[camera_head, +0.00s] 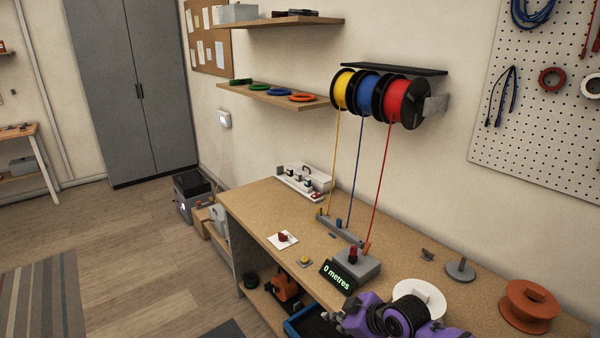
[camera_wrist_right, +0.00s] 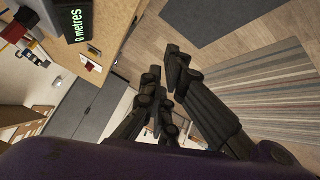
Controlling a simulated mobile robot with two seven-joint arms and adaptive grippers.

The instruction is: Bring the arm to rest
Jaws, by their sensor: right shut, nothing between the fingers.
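My right arm (camera_head: 400,314), purple with black joints, shows at the bottom of the head view over the front of the workbench (camera_head: 262,208). In the right wrist view my right gripper (camera_wrist_right: 166,72) shows its dark fingers close together, with nothing held between them. It is in the air, with the floor and a grey cabinet behind it. In the head view its fingers are small and partly hidden by the arm. My left gripper is not in view.
Yellow, blue and red wire spools (camera_head: 402,101) hang on the wall, their wires running down to the bench. A meter display (camera_head: 339,275) reads 0 metres. A white disc (camera_head: 419,297) and an orange reel (camera_head: 529,305) lie near my arm. The wooden floor (camera_head: 140,250) is open at left.

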